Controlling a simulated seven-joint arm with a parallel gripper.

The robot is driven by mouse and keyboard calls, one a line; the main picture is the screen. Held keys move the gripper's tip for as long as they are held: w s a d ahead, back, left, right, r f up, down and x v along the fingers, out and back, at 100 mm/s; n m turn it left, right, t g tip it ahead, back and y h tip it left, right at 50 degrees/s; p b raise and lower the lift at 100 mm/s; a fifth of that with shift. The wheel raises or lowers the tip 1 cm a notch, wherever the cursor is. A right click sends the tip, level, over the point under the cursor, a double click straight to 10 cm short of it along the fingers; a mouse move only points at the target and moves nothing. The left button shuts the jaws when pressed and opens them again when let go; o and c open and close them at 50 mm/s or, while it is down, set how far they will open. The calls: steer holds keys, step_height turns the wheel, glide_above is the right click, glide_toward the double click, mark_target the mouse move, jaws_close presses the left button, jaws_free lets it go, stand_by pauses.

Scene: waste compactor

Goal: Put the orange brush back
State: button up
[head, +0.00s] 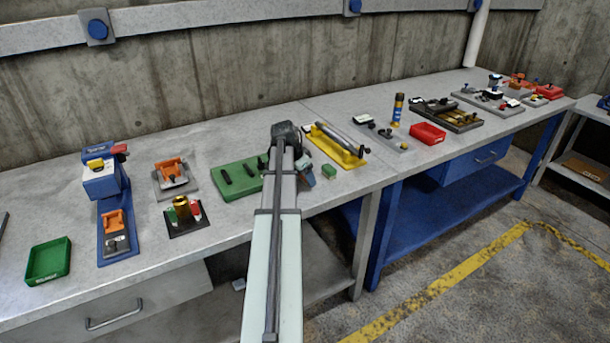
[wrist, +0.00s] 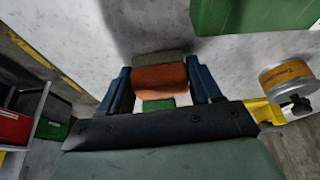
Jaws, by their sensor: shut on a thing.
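The orange brush (wrist: 160,79) is between the blue fingers of my gripper (wrist: 163,85) in the wrist view. A grey-brown strip shows along its far side. My gripper is shut on it, above the pale bench top. In the head view my arm hides most of the gripper (head: 306,177) and the brush cannot be made out.
A green mat (head: 228,193) with dark pieces lies left of my gripper. A yellow fixture (head: 350,160) with a grey cylinder stands to its right. Orange parts sit on holders (head: 158,190) further left. A red bin (head: 428,134) and a green bin (head: 48,262) stand on the benches.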

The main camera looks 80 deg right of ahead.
steer(key=shift+f, duration=0.2)
steer(key=shift+a+f, duration=0.15)
steer(key=shift+f, duration=0.05)
steer(key=o, duration=1.1)
steer(key=shift+a+f, duration=0.1)
steer(key=shift+f, duration=0.05)
steer(key=shift+a, duration=0.1)
steer(key=shift+s, duration=0.1)
steer(key=shift+r, duration=0.55)
steer(key=d+v, duration=0.1)
steer(key=v, duration=1.2)
steer(key=shift+a+r, duration=0.15)
steer(key=shift+r, duration=0.35)
